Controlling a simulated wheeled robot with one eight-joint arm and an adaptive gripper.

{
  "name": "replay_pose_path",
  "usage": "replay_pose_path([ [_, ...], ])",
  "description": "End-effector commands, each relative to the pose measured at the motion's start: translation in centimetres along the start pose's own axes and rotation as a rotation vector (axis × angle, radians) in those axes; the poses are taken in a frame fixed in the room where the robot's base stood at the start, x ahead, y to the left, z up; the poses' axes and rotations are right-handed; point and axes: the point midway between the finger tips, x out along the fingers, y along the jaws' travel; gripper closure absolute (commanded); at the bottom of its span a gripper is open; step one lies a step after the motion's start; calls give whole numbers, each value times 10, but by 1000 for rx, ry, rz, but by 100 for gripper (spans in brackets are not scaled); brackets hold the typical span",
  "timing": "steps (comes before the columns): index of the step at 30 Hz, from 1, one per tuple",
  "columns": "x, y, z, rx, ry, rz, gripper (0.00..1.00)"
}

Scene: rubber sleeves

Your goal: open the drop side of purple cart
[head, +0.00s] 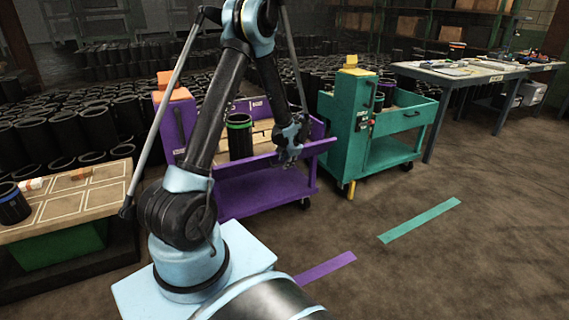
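The purple cart (262,192) stands in the middle of the head view, left of the green cart. Its upper tray shows a black sleeve with a green band (239,137) and pale wooden pieces (262,132). The tray's near purple side (318,147) appears tilted outward at the right, with the tray's inside visible over it. My arm crosses in front of the cart and hides part of it. My gripper (290,153) is at the near side's edge; I cannot tell whether it touches it. Its fingers are small and dark, so their opening is unclear.
A green cart (390,155) with an upright side stands right of the purple one. A workbench (458,75) is at the back right. A pale-topped table (75,203) is at the left. Purple (325,268) and green (420,220) floor strips mark open floor in front.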

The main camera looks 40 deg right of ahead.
Motion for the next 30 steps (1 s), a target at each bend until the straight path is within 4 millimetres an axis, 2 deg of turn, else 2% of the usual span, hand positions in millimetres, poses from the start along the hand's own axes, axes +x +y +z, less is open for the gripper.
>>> replay_pose_path([
  [30,-54,20,0,0,0,0,67],
])
